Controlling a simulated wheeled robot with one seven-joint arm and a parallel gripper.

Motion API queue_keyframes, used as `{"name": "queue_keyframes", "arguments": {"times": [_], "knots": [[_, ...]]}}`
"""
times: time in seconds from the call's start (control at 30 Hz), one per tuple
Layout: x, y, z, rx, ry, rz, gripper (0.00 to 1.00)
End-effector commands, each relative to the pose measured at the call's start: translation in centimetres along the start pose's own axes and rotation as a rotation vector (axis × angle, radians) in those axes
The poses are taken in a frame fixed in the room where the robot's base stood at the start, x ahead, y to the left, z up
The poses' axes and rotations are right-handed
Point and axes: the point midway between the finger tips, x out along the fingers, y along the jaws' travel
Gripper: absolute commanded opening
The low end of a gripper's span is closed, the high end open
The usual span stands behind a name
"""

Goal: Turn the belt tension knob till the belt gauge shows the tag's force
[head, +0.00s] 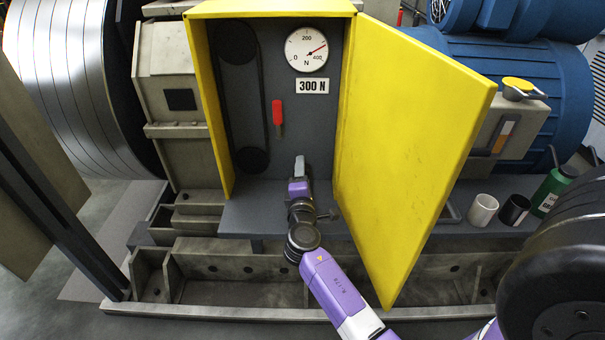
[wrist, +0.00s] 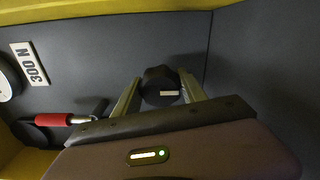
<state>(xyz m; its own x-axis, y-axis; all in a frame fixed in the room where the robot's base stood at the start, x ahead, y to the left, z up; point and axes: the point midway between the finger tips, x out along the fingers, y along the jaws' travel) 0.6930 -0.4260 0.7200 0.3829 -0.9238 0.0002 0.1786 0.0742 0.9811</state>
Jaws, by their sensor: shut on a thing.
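The belt gauge (head: 306,50) is a round white dial at the top of the yellow cabinet. Its red needle points up and right, between 200 and 400; the exact value is too small to read. The tag (head: 312,86) below it reads 300 N and also shows in the wrist view (wrist: 29,64). The belt tension knob (wrist: 160,82) is black with a pale mark. My gripper (wrist: 160,92) is shut on the knob, one finger on each side. In the head view my gripper (head: 299,168) is low in the cabinet and hides the knob.
The yellow door (head: 405,150) stands open, right of my arm. A red-handled lever (head: 277,112) hangs beside the dark belt (head: 264,90). A white cup (head: 482,210), black cup (head: 514,210) and green bottle (head: 552,190) stand on the right.

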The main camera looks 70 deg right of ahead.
Motion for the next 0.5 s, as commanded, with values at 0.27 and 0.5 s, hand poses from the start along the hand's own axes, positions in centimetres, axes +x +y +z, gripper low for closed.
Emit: {"name": "queue_keyframes", "arguments": {"times": [0.27,0.5], "knots": [[-0.05,-0.13,-0.02,-0.002,0.0,-0.002,0.53],[-0.02,-0.07,-0.01,-0.002,0.0,-0.001,0.7]]}}
